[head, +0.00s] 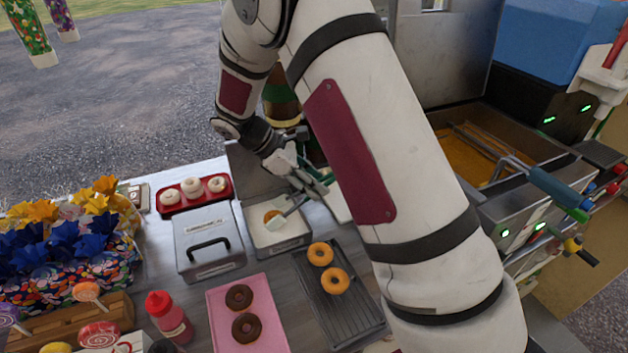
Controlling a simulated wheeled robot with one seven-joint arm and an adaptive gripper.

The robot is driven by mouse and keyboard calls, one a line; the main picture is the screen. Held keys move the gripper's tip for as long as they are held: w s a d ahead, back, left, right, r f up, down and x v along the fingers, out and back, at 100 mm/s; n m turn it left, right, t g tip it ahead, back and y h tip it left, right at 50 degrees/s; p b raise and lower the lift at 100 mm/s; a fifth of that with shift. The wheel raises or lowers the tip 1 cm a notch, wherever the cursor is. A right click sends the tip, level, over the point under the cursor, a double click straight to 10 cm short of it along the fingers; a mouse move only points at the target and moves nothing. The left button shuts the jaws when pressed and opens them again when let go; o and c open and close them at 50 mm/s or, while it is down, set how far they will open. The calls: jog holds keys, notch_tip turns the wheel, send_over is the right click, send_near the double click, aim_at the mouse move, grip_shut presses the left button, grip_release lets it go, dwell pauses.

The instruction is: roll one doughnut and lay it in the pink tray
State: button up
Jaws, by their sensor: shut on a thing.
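My gripper (312,184) is above the right side of the open metal bin, shut on a pale tool (292,206) that looks like a scoop or tongs. The tool's white end (276,223) reaches down into the bin. A golden doughnut (271,215) lies in the white powder of the bin (266,238), close to the tool's end; I cannot tell if they touch. Two plain doughnuts (320,254) (335,281) lie on the dark ridged rack (352,316). The pink tray (267,334) holds two chocolate doughnuts (239,297) (246,327), with bare room around them.
A lidded metal bin (207,228) stands left of the open one. A red tray (171,209) behind it holds white-coated doughnuts. A red bottle (170,318) stands left of the pink tray. A fryer (483,166) is at the right. My arm hides part of the counter.

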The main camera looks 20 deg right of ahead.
jog(key=shift+r, duration=0.1)
notch_tip(320, 180, up, 7)
jog(key=p, duration=0.1)
jog(key=shift+p, duration=0.35)
jog(key=shift+f, duration=0.2)
notch_tip(320, 180, down, 8)
jog(key=b, duration=0.2)
jog(key=shift+a, duration=0.15)
dwell(0.4)
